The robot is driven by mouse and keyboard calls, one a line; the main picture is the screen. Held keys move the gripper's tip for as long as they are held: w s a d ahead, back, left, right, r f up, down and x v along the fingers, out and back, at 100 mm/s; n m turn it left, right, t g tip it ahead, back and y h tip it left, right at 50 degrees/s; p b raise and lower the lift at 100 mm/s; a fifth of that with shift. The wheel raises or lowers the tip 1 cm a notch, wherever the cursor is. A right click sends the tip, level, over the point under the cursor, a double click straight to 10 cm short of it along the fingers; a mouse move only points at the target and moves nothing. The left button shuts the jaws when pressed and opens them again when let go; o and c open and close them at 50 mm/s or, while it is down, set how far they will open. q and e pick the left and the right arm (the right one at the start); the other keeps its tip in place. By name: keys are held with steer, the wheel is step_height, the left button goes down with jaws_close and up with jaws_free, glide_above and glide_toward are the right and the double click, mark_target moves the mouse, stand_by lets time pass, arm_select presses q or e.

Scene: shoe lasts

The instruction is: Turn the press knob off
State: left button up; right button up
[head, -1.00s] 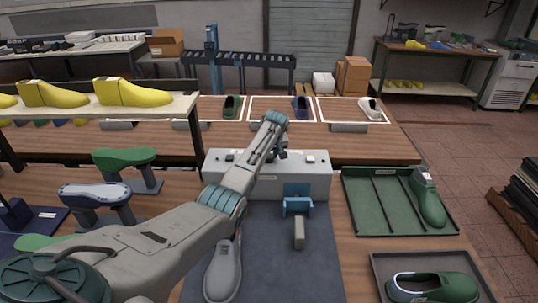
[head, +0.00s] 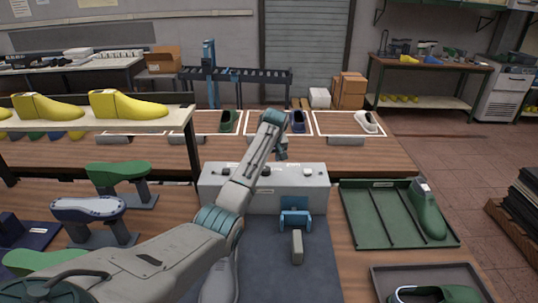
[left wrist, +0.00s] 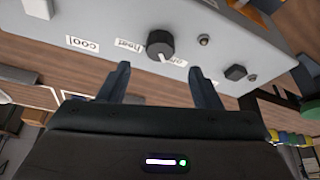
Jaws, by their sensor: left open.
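The press control box (head: 318,197) is a long light-grey case on the bench in the middle of the head view. In the left wrist view its panel (left wrist: 240,55) fills the top. A round dark knob (left wrist: 160,45) with a pale pointer mark sits there among white labels, two reading "cool" and "heat"; another is partly hidden by a finger. My left gripper (left wrist: 158,80) is open and empty. Its fingertips straddle the knob's position in the picture, apart from it. In the head view my left gripper (head: 281,152) is above the box. My right gripper is not in view.
A blue clamp-like part (head: 295,217) stands before the box. A green tray (head: 362,222) lies to the right. Green and blue-white lasts on stands are at left, below a shelf (head: 150,112) with yellow lasts.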

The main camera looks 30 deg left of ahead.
arm_select(q)
steer(key=b+v, duration=0.1)
steer(key=v, duration=0.3)
steer(key=shift+d+r, duration=0.1)
steer(key=shift+r, duration=0.3)
steer(key=shift+s+f, duration=0.1)
steer(key=shift+f, duration=0.05)
